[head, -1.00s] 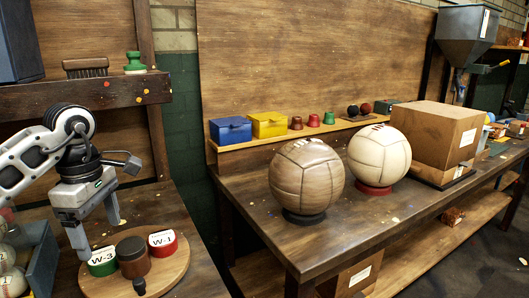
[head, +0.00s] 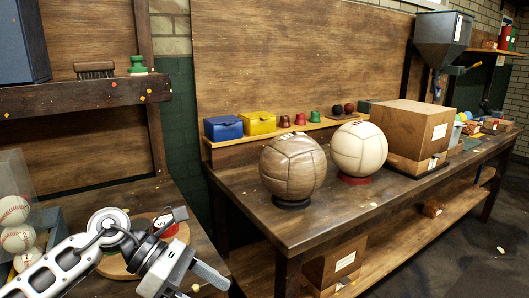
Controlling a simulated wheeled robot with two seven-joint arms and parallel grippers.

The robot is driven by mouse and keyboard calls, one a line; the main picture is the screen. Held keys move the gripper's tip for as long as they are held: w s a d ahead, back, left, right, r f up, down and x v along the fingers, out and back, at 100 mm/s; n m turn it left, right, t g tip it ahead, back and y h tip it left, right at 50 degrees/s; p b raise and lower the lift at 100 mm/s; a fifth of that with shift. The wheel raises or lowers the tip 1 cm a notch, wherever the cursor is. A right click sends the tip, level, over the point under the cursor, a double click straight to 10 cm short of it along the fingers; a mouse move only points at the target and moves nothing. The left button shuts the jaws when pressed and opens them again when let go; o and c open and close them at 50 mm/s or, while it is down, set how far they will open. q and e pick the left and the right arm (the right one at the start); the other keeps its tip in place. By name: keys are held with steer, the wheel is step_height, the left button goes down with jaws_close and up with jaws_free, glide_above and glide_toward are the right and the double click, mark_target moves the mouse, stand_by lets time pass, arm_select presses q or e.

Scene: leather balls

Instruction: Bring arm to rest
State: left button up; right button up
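My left arm (head: 80,262) comes in low from the left, over the front of the left bench. Its gripper (head: 203,285) points down and to the right near the bottom edge of the head view. One grey finger shows clearly, and the other is partly cut off by the frame edge. The fingers look apart, with nothing seen between them. A round wooden board (head: 118,268) lies behind the arm, and a red labelled piece on it (head: 176,231) is partly hidden by the gripper. My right gripper is not in view.
A brown ball (head: 292,167) and a cream ball (head: 359,149) sit on ring stands on the right bench (head: 265,222). A large cardboard box (head: 416,132) is beyond them. Baseballs (head: 15,211) stand in a clear case at the left. A gap separates the benches.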

arm_select(q)
steer(key=s+d+r+n+t+h, duration=0.25)
steer(key=d+n+t+h, duration=0.6)
steer(key=n, duration=0.65)
steer(key=s+a+f+n+t+y, duration=0.1)
steer(key=a+f+n+t+y, duration=0.5)
steer(key=n, duration=0.8)
steer(key=a+f+n+t+y, duration=0.3)
steer(key=a+f+n+y, duration=0.45)
steer(key=n, duration=0.65)
steer(key=s+f+n+g+y, duration=0.2)
steer(key=s+f+n+g, duration=0.3)
steer(key=s+f, duration=0.4)
step_height(320, 180, down, 2)
steer(key=shift+s+a+f+n+y, duration=0.25)
steer(key=shift+s+n+y, duration=0.15)
steer(key=shift+n, duration=0.4)
